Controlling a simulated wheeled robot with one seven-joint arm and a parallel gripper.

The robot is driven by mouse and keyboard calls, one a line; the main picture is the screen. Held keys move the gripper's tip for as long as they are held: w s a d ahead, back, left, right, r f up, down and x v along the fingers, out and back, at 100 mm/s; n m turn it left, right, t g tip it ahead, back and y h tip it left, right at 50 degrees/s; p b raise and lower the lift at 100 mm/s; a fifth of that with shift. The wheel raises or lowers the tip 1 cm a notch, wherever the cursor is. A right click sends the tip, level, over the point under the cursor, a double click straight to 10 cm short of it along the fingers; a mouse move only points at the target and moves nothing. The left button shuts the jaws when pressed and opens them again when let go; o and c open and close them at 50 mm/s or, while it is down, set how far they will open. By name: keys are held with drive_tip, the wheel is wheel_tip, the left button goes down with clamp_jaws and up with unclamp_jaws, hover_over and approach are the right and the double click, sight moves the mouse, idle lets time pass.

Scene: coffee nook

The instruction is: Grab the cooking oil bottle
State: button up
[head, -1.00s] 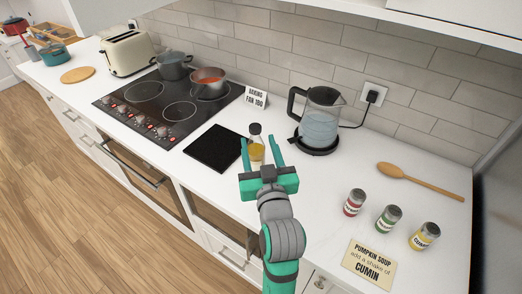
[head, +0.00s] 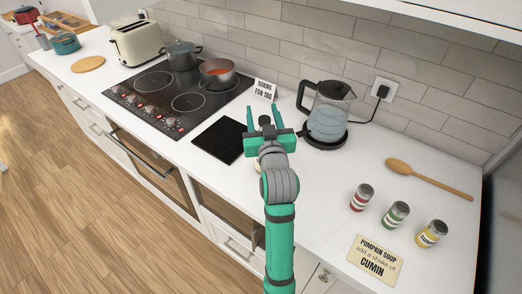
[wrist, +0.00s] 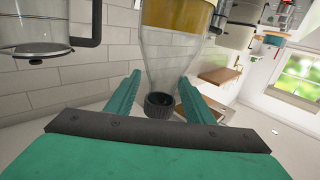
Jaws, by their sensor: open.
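The cooking oil bottle (wrist: 175,52) is clear glass with yellow oil and a dark cap. In the wrist view it looks upside down, as does the room, with its cap (wrist: 159,105) near my palm and its neck between the fingers. I cannot tell whether either finger touches it. In the head view my gripper and wrist hide nearly all of the bottle. My gripper (head: 264,113) is open, over the counter between the black mat and the kettle. It also shows in the wrist view (wrist: 160,80).
A glass kettle (head: 328,115) stands to the right of my gripper. A black mat (head: 220,139) and the hob (head: 165,104) lie to the left. A sign (head: 264,90) stands behind. Several spice jars (head: 396,214) and a wooden spoon (head: 425,178) are farther right.

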clamp_jaws()
drive_tip(key=shift+r, duration=0.1)
idle(1.3)
